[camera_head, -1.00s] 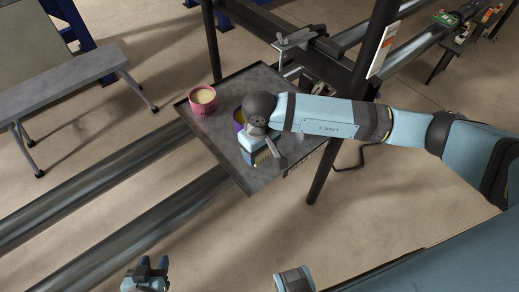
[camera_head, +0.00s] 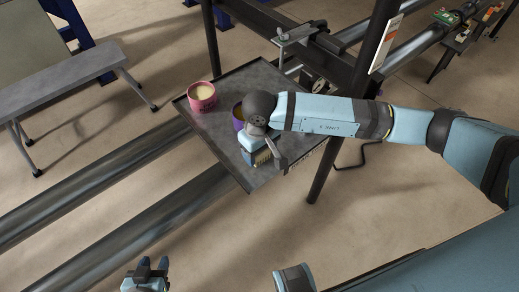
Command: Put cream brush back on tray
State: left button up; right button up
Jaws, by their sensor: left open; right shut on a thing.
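The dark tray (camera_head: 215,133) hangs on the pipe stand in the middle of the view. My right gripper (camera_head: 266,163) is over the tray's front right part, with its arm reaching in from the right. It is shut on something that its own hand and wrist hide. I cannot make out the cream brush, or tell for certain that it is the held thing. My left gripper (camera_head: 152,266) is open and empty at the bottom edge, well in front of the tray.
A pink pot (camera_head: 202,96) with cream contents stands at the tray's left. A purple pot (camera_head: 238,117) is partly hidden behind my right wrist. A dark upright post (camera_head: 326,170) stands close to the tray's right edge. The tray's left front surface is clear.

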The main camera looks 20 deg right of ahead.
jog(key=shift+f+b, duration=0.55)
jog(key=shift+b, duration=0.05)
jog(key=o, duration=1.1)
jog(key=shift+c, duration=0.2)
jog(key=shift+r, duration=0.1)
jog(key=shift+r+p, duration=0.8)
jog(key=shift+r, duration=1.65)
jog(key=shift+r, duration=0.15)
notch_tip(320, 180, up, 14)
jog(key=b, duration=0.1)
jog(key=shift+f, duration=0.25)
